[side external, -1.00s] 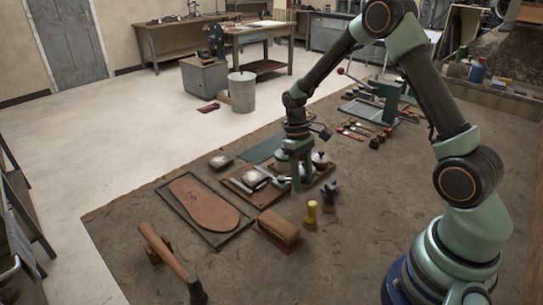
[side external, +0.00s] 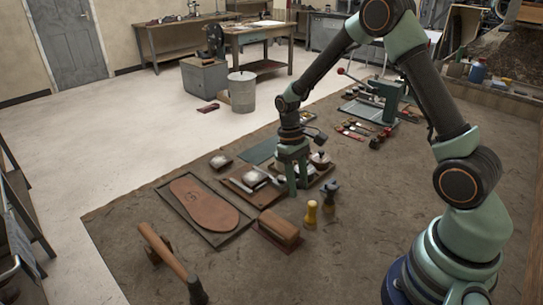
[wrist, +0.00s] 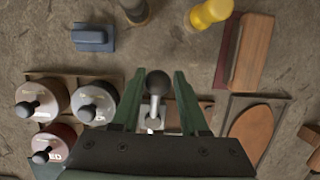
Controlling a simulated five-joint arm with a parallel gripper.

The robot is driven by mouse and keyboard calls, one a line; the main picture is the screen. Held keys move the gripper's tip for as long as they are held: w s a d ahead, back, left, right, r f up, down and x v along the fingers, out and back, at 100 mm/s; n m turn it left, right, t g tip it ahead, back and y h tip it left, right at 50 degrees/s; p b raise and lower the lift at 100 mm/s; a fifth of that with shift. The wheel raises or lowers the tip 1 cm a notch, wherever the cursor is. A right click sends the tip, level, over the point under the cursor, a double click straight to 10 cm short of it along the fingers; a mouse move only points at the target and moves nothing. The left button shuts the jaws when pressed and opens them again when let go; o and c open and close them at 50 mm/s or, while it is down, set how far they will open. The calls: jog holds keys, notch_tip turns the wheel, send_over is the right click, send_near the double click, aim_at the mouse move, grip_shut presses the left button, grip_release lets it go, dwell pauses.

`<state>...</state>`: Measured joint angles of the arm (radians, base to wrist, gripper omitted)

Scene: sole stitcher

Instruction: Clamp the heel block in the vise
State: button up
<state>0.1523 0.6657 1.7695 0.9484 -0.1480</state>
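My gripper (side external: 291,184) is open and points down over the small trays near the middle of the mat. In the wrist view its green fingers (wrist: 157,78) stand on either side of a dark ball knob on a metal stem (wrist: 156,84), with no visible grip on it. A brown wooden block (side external: 279,227) lies on a dark red plate, nearer the camera than my gripper; it also shows at the top right of the wrist view (wrist: 255,48). I cannot tell whether it is the heel block. No vise is clearly recognizable; a green device with a red-knobbed lever (side external: 388,95) stands farther back.
A brown sole (side external: 205,203) lies on a dark board at left. A yellow-handled tool (side external: 311,213) and a dark upright tool (side external: 330,194) stand close by. Lidded pots (wrist: 95,98) sit beside my gripper. The mat's right side is mostly clear.

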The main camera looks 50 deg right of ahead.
jog(key=shift+a, duration=0.6)
jog(key=shift+w+a, duration=0.25)
jog(key=shift+a, duration=0.4)
jog(key=o, duration=0.4)
jog(key=shift+c, duration=0.2)
jog(key=shift+d, duration=0.1)
jog(key=shift+r, duration=3)
